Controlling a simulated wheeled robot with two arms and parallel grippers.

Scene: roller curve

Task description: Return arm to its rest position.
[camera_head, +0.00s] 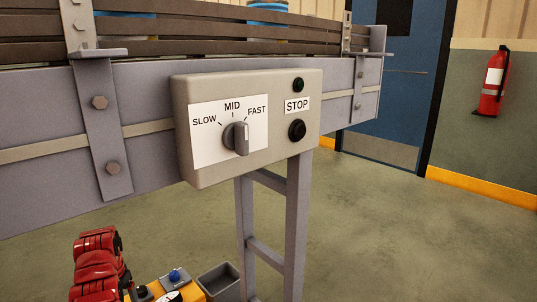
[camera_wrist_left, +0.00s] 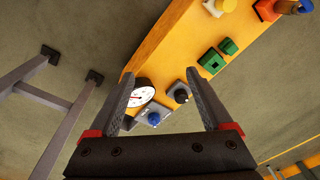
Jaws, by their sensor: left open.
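My left arm (camera_head: 97,265), red and black, shows at the bottom left of the head view, below the conveyor's control box (camera_head: 248,125). In the left wrist view my left gripper (camera_wrist_left: 164,78) is open, with nothing between its dark fingers. Beyond the fingers is a yellow-orange surface (camera_wrist_left: 165,45) with a round white gauge (camera_wrist_left: 141,92) and a blue-topped knob (camera_wrist_left: 154,117). My right arm and gripper are not in view.
The control box has a speed dial (camera_head: 236,138) and a black button (camera_head: 297,130) under a STOP label. The conveyor's grey leg (camera_head: 297,225) and a small grey bin (camera_head: 218,278) stand near my arm. A fire extinguisher (camera_head: 494,82) hangs right. Floor at right is clear.

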